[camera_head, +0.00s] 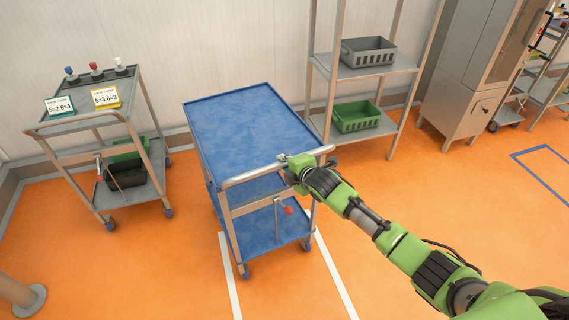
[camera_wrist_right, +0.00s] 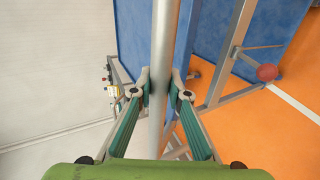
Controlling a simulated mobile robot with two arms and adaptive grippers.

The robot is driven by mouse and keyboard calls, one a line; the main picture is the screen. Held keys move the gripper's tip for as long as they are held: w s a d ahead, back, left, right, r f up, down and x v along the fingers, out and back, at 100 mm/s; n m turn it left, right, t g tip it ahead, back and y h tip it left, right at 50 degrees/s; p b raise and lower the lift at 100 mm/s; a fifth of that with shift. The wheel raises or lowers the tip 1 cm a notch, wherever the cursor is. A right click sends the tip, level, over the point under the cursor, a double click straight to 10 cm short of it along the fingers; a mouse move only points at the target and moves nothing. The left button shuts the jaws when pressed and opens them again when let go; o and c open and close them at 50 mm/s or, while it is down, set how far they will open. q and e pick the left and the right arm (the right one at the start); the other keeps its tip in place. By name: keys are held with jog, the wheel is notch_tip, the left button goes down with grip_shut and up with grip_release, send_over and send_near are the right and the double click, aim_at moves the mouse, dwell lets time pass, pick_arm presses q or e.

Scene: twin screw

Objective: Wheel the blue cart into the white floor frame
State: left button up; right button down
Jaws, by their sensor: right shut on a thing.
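The blue cart (camera_head: 250,118) stands upright in the middle of the head view, with two blue shelves and a metal push handle (camera_head: 252,176) at its near end. My right gripper (camera_head: 287,162) is shut on the handle near its middle. In the right wrist view the handle bar (camera_wrist_right: 160,60) runs between the fingers of the gripper (camera_wrist_right: 159,86). The white floor frame (camera_head: 334,278) shows as two white lines on the floor; the cart's near end is between their far ends. The cart covers any part of the frame behind it. My left gripper is not in view.
A grey cart (camera_head: 82,110) with cards and knobs stands at the left. A shelf rack (camera_head: 388,66) with a grey and a green crate stands behind right, close to the blue cart. A grey cabinet (camera_head: 455,105) is farther right. Orange floor (camera_head: 140,275) is clear in front.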

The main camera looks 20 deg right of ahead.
jog(key=s+d+p, duration=0.3)
jog(key=s+p, duration=0.3)
jog(key=s, duration=1)
jog(key=s+d+p, duration=0.3)
jog(key=s+p, duration=0.4)
jog(key=s, duration=1)
jog(key=shift+s+d, duration=0.2)
jog(key=shift+s, duration=0.05)
dwell(0.9)
jog(key=shift+w, duration=0.1)
jog(key=c, duration=1.5)
grip_release()
jog(key=shift+o, duration=0.2)
